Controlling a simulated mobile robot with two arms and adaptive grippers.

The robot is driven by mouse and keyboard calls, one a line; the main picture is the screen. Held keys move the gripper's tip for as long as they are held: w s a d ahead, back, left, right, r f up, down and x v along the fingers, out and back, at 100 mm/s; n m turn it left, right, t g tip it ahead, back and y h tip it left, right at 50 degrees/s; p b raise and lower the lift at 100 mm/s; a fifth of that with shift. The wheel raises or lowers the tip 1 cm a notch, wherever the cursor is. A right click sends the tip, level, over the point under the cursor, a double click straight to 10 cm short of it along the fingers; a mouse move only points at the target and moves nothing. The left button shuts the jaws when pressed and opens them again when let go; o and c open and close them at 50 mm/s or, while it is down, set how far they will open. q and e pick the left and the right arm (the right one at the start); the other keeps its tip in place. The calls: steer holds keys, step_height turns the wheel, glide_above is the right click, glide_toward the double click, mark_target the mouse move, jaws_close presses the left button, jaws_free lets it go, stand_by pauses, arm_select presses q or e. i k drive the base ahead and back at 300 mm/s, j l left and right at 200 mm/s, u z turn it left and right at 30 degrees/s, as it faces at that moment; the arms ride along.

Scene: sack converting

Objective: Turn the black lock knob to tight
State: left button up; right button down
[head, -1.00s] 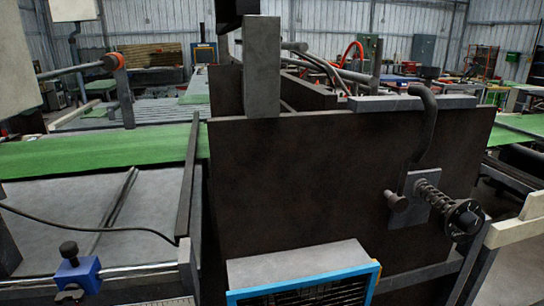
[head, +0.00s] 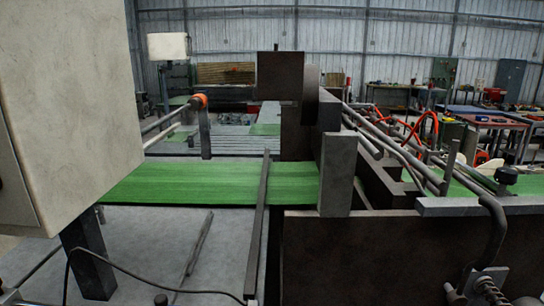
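Several dark knobs show, and I cannot tell which is the lock knob or read any tight mark. A black knob (head: 507,176) stands on top of the dark machine frame at the right. The top of another black knob (head: 161,299) just shows at the bottom edge, left of centre. At the bottom right corner, a spring-loaded shaft (head: 487,287) with a black round end (head: 526,300) is cut off by the picture edge. Neither of my grippers is in view.
A green web (head: 220,184) runs across the grey machine bed. A large pale box (head: 75,110) blocks the left side. A dark frame plate (head: 390,255) fills the lower right. A black cable (head: 150,283) lies across the bed. Workbenches (head: 490,117) stand behind.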

mark_target(503, 175)
steer(key=z, duration=1.3)
